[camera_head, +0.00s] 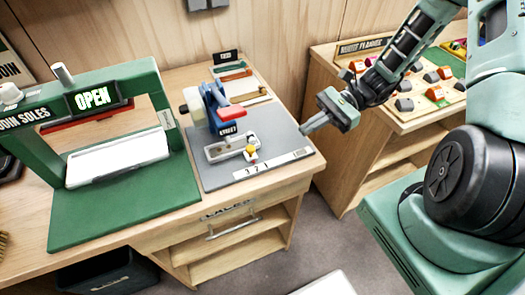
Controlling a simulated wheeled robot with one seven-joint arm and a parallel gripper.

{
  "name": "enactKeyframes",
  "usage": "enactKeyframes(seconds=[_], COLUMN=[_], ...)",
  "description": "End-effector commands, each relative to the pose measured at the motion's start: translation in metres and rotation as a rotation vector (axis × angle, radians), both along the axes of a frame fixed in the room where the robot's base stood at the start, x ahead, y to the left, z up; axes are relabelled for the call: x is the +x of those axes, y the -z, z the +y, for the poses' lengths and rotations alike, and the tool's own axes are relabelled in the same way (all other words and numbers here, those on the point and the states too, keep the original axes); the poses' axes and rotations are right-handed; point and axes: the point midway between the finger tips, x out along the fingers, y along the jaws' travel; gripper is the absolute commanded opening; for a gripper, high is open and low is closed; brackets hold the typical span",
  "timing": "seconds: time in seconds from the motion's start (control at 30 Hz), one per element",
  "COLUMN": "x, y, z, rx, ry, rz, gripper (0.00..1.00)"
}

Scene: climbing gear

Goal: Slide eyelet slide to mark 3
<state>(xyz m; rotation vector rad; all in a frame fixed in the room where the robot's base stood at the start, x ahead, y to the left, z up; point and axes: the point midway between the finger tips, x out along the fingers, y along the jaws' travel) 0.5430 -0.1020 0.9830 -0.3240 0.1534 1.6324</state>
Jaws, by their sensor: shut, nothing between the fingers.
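A small yellow knob (251,149) stands at the right part of a pale metal slide plate (222,150) on the grey mat, and I take it to be the eyelet slide. A white numbered strip (285,161) lies in front of it. My gripper (304,130) is shut and empty. It is to the right of the knob, apart from it, above the mat's right edge.
A blue and red press (215,108) labelled STREET stands behind the slide. A green frame (155,85) with an OPEN sign stands at left. A shelf with colourful blocks (437,93) is at right. The mat's right part (284,137) is bare.

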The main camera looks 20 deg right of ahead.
Motion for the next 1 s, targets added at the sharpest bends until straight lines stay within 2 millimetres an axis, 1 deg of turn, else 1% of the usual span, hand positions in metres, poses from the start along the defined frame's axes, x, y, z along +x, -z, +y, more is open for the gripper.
enactKeyframes(seconds=[0.03,0.13,0.23,0.33,0.47,0.8,0.9,1.0], x=[0.004,0.009,0.012,0.014,0.015,0.026,0.028,0.031], y=[0.010,0.019,0.023,0.023,0.025,0.036,0.038,0.042], z=[-0.013,-0.030,-0.037,-0.034,-0.016,0.052,0.069,0.082], rx=[0.046,0.106,0.134,0.142,0.142,0.141,0.141,0.138], ry=[0.083,0.187,0.236,0.246,0.242,0.240,0.240,0.241], rz=[0.034,0.073,0.088,0.092,0.094,0.094,0.093,0.092], gripper=[0.00,0.00,0.00,0.00,0.00,0.00,0.00,0.00])
